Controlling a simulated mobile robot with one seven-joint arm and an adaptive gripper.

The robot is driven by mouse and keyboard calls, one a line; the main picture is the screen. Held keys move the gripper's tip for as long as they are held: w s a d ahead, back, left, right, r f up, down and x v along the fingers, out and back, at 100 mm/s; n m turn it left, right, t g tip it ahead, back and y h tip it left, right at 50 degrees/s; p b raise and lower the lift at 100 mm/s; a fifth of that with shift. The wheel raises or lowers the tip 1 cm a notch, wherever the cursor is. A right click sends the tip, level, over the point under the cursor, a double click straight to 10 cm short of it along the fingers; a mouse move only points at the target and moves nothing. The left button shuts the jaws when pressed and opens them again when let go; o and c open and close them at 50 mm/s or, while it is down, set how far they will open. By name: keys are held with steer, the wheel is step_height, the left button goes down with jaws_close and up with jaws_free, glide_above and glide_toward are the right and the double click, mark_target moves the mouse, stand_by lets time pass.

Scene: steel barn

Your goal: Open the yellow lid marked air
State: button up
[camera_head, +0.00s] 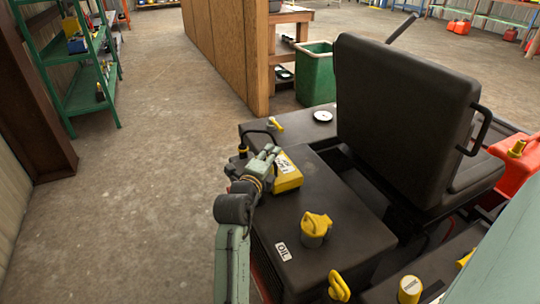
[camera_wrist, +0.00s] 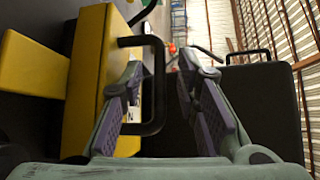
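The yellow lid (camera_head: 288,178) is a box-like cover with a white label, on the left edge of the black machine housing. The label is too small to read. In the wrist view the lid (camera_wrist: 92,75) fills the left side, with a black loop handle (camera_wrist: 158,70) standing out from it. My gripper (camera_head: 268,153) is at the lid's left side in the head view. In the wrist view my gripper (camera_wrist: 165,95) is open, its left finger overlapping the handle and its right finger clear of it. I cannot tell whether the left finger touches the handle.
A yellow cap (camera_head: 315,226) beside an OIL label stands on the housing (camera_head: 345,215). A black seat (camera_head: 400,110) rises to the right. A green bin (camera_head: 316,80) and a wooden partition (camera_head: 228,45) stand behind. The concrete floor (camera_head: 150,130) at left is clear.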

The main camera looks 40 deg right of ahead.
steer(key=shift+c, duration=0.6)
jaws_close()
stand_by(0.4)
